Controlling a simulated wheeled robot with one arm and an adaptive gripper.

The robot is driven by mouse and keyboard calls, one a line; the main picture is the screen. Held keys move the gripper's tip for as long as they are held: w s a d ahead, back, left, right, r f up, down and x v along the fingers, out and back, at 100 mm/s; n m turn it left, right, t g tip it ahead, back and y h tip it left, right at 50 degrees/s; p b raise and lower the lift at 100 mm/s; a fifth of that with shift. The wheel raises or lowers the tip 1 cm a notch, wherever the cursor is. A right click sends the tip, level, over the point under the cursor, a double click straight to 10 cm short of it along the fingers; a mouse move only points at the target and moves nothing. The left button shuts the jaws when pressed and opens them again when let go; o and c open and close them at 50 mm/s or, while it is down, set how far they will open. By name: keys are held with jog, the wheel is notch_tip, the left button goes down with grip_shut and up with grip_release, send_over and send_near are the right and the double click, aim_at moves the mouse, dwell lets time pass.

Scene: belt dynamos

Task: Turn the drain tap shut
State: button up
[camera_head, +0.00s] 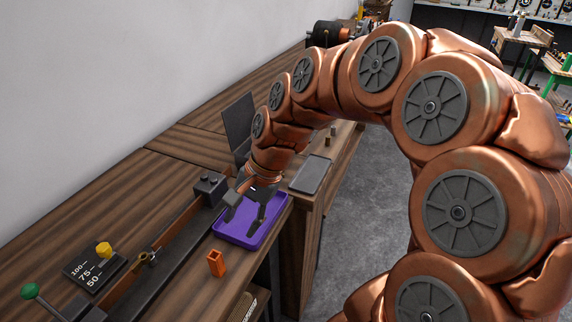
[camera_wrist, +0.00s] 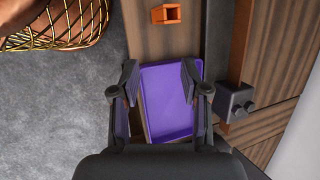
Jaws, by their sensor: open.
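I cannot make out a drain tap for certain in either view. A small brass fitting (camera_head: 147,258) sits on the dark rail at the lower left in the head view; whether it is a tap, I cannot tell. My gripper (camera_head: 247,212) points down over the purple tray (camera_head: 266,238), its fingers apart and nothing between them. In the wrist view my gripper (camera_wrist: 158,75) is open, with the purple tray (camera_wrist: 168,128) below and between the fingers.
An orange block-like holder (camera_head: 216,264) stands on the bench near the tray. A dark box with knobs (camera_head: 209,188) is left of my gripper. A green-knobbed lever (camera_head: 29,291) and a numbered plate with a yellow knob (camera_head: 104,249) are lower left.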

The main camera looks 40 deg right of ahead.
jog(key=w+d+f+m+t, duration=0.1)
jog(key=w+d+m+t, duration=0.1)
jog(key=w+d+m, duration=0.5)
jog(key=w+d+f+m+t, duration=0.15)
jog(key=d+m, duration=0.35)
jog(key=d, duration=0.5)
jog(key=w+d+m+t, duration=0.3)
jog(key=w+d+m, duration=0.25)
jog(key=d, duration=0.35)
jog(key=shift+m, duration=0.25)
jog(key=p+x, duration=0.1)
jog(key=x, duration=0.1)
jog(key=p+x, duration=0.1)
jog(key=x, duration=0.2)
jog(key=shift+s+a+f, duration=0.2)
jog(key=shift+a+f, duration=0.15)
jog(key=shift+f, duration=0.05)
jog(key=shift+x, duration=0.8)
jog(key=shift+d, duration=0.1)
grip_shut()
